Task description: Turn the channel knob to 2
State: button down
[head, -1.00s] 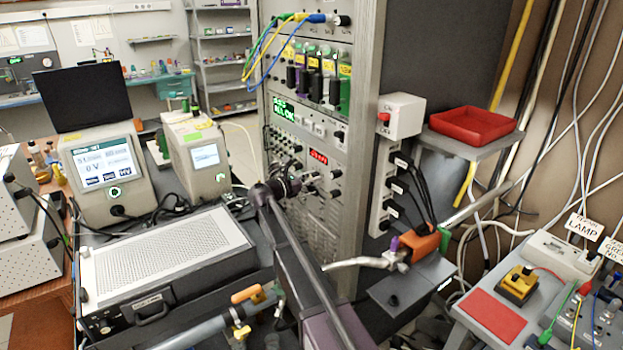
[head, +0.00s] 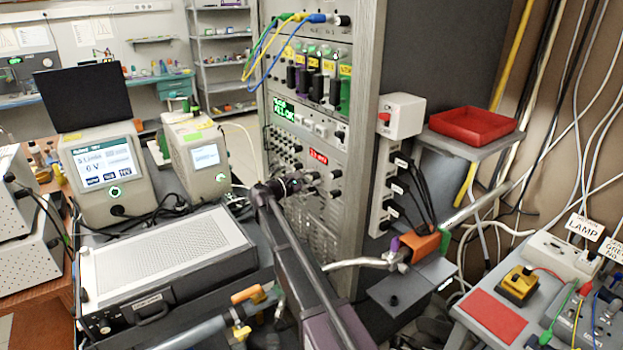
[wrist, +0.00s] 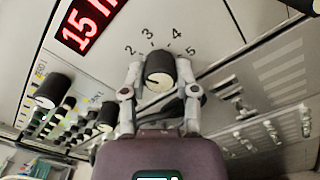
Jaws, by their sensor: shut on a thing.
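The channel knob (wrist: 160,70) is a dark cylinder on the light panel, with the printed numbers 2, 3, 4 and 5 arced around it in the wrist view. A small pale mark shows on its face, low and a little left; I cannot tell surely which number it stands for. My gripper (wrist: 160,78) has one finger on each side of the knob and is shut on it. In the head view my gripper (head: 293,184) is at the rack's front panel, and the arm hides the knob there.
A red digital display (wrist: 86,22) is up and left of the knob. Another black knob (wrist: 53,90) sticks out at left, with several smaller knobs below it. Slotted panel parts lie at right. In the head view, a grey instrument box (head: 165,255) stands left of my arm.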

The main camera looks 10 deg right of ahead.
dwell(0.4)
jog(key=shift+c, duration=1.8)
grip_release()
jog(key=v, duration=1.2)
jog(key=shift+s, duration=0.1)
